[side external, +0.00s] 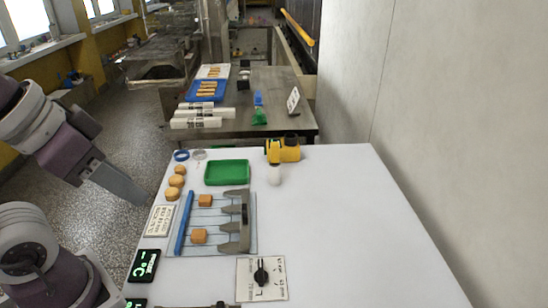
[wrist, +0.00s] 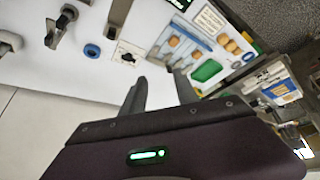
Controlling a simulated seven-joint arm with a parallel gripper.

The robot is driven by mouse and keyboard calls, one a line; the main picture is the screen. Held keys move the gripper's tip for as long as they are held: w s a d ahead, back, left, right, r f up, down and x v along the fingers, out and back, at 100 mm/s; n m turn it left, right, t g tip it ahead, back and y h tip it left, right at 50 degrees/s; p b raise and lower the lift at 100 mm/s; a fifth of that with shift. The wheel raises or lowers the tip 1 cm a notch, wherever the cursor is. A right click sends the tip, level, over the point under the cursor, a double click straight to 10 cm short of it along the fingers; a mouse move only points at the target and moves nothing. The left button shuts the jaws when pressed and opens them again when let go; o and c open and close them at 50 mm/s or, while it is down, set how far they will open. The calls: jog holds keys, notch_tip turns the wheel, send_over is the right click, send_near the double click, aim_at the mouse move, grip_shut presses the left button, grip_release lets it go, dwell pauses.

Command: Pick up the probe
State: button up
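I cannot tell for sure which thing is the probe. A black display (side external: 145,265) with green characters, apparently lettered "PROBE", stands at the table's left edge. A slim dark bar (wrist: 120,11) lies on the table in the wrist view and may be the probe. A long blue rod (side external: 184,222) lies along the left side of the mesh board (side external: 222,248). My gripper (wrist: 161,79) has its two fingers apart with nothing seen between them. In the side view my gripper (side external: 125,186) hangs at the left, off the table's left edge and apart from everything.
The board bears a grey comb-like piece (side external: 236,222) and two orange-brown blocks. A knob plate (side external: 262,278), green tray (side external: 227,172), several buns (side external: 175,181) and a yellow device (side external: 283,150) stand nearby. The table's right side is clear.

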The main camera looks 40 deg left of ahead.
jog(key=shift+o, duration=0.8)
jog(key=w+a+r+m+g+h, duration=0.1)
jog(key=w+r, duration=0.2)
jog(key=w, duration=0.4)
jog(key=w+r+m+g+h, duration=0.1)
jog(key=w+r, duration=0.2)
jog(key=w, duration=0.3)
jog(key=m+g+y, duration=0.1)
jog(key=m+g, duration=0.2)
jog(key=m, duration=0.4)
send_over(274, 143)
notch_tip(274, 143, down, 15)
jog(key=shift+s+d+f, duration=0.1)
jog(key=f, duration=0.6)
jog(key=shift+w+f, duration=0.2)
jog(key=shift+f, duration=0.2)
grip_shut()
